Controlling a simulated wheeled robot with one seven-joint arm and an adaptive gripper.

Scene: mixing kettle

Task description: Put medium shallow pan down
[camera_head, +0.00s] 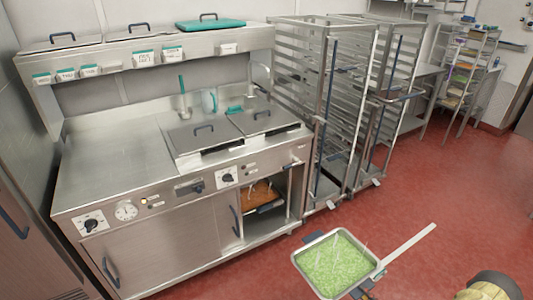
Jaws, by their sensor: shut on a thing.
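The medium shallow pan (305,274) is a square metal pan at the bottom centre of the head view, filled with a chopped light-green food (335,262). A few thin pale upright lines show over the food. My gripper (369,281) is at the pan's lower right edge and is shut on the pan, which it holds in front of the counter, over the red floor. The fingertips are small in the view, so the exact grip point is hard to see. A long flat light-grey bar (408,243) extends up and right from beside the gripper.
A steel cooking counter (105,165) stands at left, with a bare top left of two lidded wells (205,133). Its open lower bay holds a brown-topped tray (262,194). Tall wheeled racks (325,100) stand right of it. Red floor (455,190) is clear at right.

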